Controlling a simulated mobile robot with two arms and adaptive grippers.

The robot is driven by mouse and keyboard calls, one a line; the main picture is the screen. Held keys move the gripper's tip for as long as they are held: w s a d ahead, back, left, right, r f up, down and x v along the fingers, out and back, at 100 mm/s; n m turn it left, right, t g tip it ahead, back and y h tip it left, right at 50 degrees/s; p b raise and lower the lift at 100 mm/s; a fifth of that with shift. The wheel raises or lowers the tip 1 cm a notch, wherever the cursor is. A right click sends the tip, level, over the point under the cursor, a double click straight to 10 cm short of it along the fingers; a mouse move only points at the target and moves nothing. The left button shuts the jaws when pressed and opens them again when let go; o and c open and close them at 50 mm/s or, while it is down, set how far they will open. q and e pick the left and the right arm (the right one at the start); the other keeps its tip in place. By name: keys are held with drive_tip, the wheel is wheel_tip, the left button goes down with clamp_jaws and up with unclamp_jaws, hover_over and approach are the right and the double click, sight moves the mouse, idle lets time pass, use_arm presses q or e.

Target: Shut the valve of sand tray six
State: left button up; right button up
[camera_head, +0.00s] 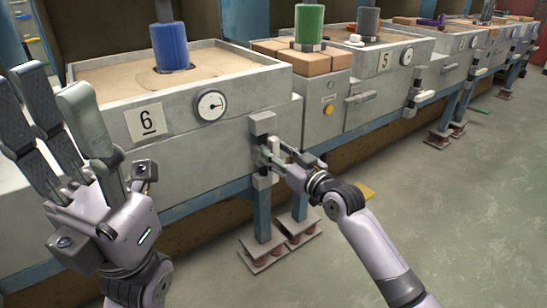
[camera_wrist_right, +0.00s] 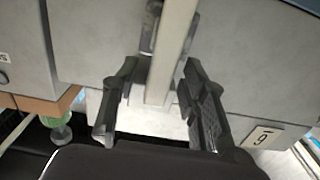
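Sand tray six (camera_head: 235,75) is a grey metal box of sand with a "6" label (camera_head: 145,120) on its front. Its valve (camera_head: 262,124) is a grey block at the front right corner with a pale handle. My right gripper (camera_head: 272,155) is at this valve and hides part of it. In the right wrist view a pale bar (camera_wrist_right: 175,45), apparently the valve handle, lies between the open fingers of my right gripper (camera_wrist_right: 160,85), closer to the right finger. Contact cannot be told. My left gripper (camera_head: 62,105) is open and empty, raised before the tray's left side.
A dial gauge (camera_head: 211,105) is on tray six's front. A blue cylinder (camera_head: 169,46) stands in its sand. Tray five (camera_head: 385,58) and further trays extend to the right. Table legs with foot plates (camera_head: 280,245) stand below the valve.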

drive_tip(key=shift+x, duration=0.9)
clamp_jaws()
drive_tip(key=shift+d+r, duration=0.1)
